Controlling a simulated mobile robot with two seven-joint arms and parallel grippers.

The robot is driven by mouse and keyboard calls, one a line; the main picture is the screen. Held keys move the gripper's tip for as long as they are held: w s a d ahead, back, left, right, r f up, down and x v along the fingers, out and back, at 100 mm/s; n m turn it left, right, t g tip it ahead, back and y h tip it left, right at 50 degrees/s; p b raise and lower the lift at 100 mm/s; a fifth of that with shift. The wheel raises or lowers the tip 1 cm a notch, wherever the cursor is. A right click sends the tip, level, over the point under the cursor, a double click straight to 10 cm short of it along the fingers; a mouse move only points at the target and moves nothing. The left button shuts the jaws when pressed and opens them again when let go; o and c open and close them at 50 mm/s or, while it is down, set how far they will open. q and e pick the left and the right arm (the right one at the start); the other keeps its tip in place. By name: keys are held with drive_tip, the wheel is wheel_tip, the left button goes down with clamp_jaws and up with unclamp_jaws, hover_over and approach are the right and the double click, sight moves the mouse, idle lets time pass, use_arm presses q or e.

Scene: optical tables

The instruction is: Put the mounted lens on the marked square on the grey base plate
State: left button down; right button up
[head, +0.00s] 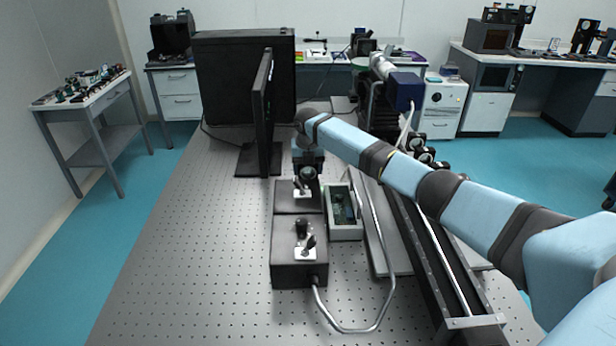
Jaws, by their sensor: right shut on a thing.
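My right gripper (308,161) reaches in from the right and points down over the middle of the perforated table. It is shut on what looks like the mounted lens (308,174), a small round dark-rimmed piece just below the fingers. The lens is over or on the back part of a dark box (284,197); I cannot tell if it touches. A small light patch shows just below it. A flat grey plate (398,262) lies to the right, partly hidden by my right arm. I cannot make out a marked square on it. My left gripper is not in view.
A second dark box (284,272) with black knobs stands in front, with a cable looping right. An open grey box with a green circuit board (345,232) is to the right, then a long black rail (440,262). A thin upright black panel (262,115) stands behind left. The table's left front is clear.

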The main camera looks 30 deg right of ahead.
wheel_tip(320, 180, up, 16)
drive_tip(key=s+a+m+g+p, duration=0.1)
drive_tip(key=s+a+m+p, duration=0.5)
drive_tip(key=s+a+m, duration=0.5)
drive_tip(key=s+a+f+m+g+p, duration=0.1)
drive_tip(key=s+a+m+p, duration=0.5)
drive_tip(key=s+a+m, duration=0.6)
drive_tip(key=s+m, duration=0.5)
drive_tip(key=m, duration=0.1)
drive_tip(key=shift+s+f+m+g+y, duration=0.2)
drive_tip(key=shift+f+m+g+y, duration=0.1)
drive_tip(key=shift+m+y, duration=0.1)
drive_tip(key=shift+w+a, duration=0.1)
